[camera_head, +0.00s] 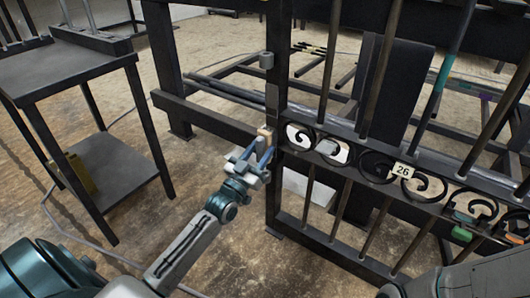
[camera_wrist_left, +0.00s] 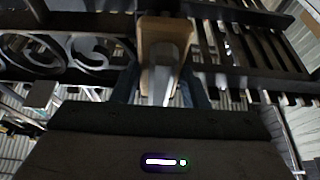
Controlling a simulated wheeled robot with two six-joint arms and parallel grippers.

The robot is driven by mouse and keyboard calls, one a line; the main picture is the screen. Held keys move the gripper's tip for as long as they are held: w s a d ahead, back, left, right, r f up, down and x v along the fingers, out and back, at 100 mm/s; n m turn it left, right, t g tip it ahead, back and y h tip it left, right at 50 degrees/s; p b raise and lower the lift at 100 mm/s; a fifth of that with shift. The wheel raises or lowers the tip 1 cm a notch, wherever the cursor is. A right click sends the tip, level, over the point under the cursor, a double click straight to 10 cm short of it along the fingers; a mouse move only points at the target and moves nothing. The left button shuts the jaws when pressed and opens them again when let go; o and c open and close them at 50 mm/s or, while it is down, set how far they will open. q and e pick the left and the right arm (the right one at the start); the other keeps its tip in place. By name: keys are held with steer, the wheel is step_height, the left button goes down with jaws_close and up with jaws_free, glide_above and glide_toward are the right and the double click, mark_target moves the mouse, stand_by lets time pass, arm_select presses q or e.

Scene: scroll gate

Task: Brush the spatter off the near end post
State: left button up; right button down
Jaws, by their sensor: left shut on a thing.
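The near end post (camera_head: 277,195) is the dark upright at the left end of the scroll gate (camera_head: 345,172). My left gripper (camera_head: 258,156) is shut on a wooden-backed brush (camera_head: 264,133), which also shows in the left wrist view (camera_wrist_left: 165,38). The brush is at the left side of the post, about level with the scroll band. I cannot tell whether it touches the post. I cannot make out spatter on the post; the part behind the brush is hidden. My right gripper is out of view.
A dark two-tier side table (camera_head: 70,68) stands at the left, with a yellowish block (camera_head: 80,174) on its lower shelf. A tag reading 26 (camera_head: 402,170) is on the gate. Dark bench frames stand behind. The floor between table and gate is mostly clear, with a thin cable.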

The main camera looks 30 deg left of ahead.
arm_select(q)
steer(key=shift+w+a, duration=0.2)
steer(key=shift+a, duration=0.45)
steer(key=shift+c, duration=0.4)
steer(key=shift+r+p, duration=0.45)
steer(key=shift+p, duration=0.35)
steer(key=shift+s+d+f+b, duration=0.15)
steer(key=shift+d+b, duration=0.1)
steer(key=shift+d, duration=0.75)
steer(key=shift+s+d+r+b, duration=0.1)
steer(key=shift+s+d+b, duration=0.1)
steer(key=shift+d, duration=0.8)
steer(key=s+p, duration=0.4)
steer(key=shift+s+a, duration=0.15)
steer(key=shift+a, duration=0.05)
steer(key=shift+s+p, duration=0.55)
steer(key=shift+s, duration=0.3)
